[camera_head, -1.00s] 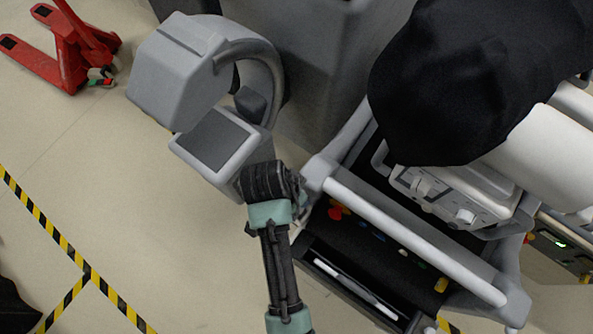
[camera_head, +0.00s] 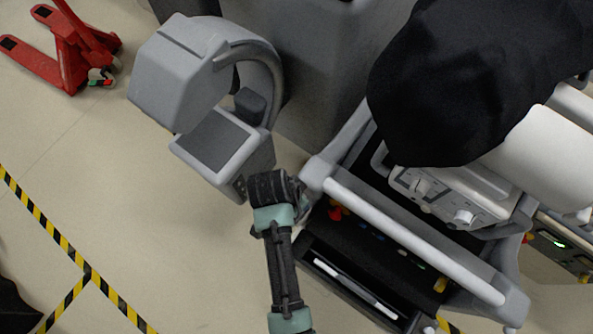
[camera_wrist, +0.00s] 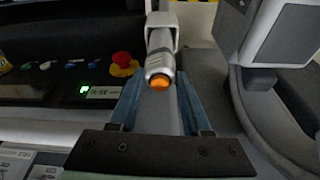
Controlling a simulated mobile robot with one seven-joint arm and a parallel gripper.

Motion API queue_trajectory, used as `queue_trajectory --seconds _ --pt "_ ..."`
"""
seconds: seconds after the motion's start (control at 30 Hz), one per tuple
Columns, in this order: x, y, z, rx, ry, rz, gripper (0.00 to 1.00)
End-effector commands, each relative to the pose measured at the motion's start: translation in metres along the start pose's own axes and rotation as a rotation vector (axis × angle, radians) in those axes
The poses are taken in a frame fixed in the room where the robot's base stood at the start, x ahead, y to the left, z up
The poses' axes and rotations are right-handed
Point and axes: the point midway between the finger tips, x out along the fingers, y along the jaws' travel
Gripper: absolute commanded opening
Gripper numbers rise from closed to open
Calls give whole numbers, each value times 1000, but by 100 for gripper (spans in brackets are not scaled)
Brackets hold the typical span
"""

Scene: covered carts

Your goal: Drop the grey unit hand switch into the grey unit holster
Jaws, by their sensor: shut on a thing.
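In the wrist view my gripper (camera_wrist: 159,90) has its two blue fingers on either side of a light grey hand switch (camera_wrist: 157,62) with an orange button at its near end. It is shut on this switch. A pale grey bracket (camera_wrist: 161,20), which looks like the holster, surrounds the switch's far part; I cannot tell whether the switch is seated in it or only in line with it. In the head view my gripper (camera_head: 302,193) is mostly hidden behind my wrist, by the left corner of the cart's handle. Switch and holster cannot be made out there.
The grey cart (camera_head: 410,240) has a thick handle bar and a red emergency button (camera_wrist: 122,62) beside the gripper. A grey C-shaped machine (camera_head: 180,75) stands close on the left. A black cover (camera_head: 470,80) drapes the back right. Open floor lies at lower left.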

Motion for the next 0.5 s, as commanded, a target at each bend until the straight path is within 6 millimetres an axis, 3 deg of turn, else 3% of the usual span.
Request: queue_trajectory --seconds 0.03,0.2,0.5 --pt "0 0 0 0 0 0 50" --pt "-1 0 0 0 0 0 78" --pt "-2 0 -1 -1 0 -1 78"
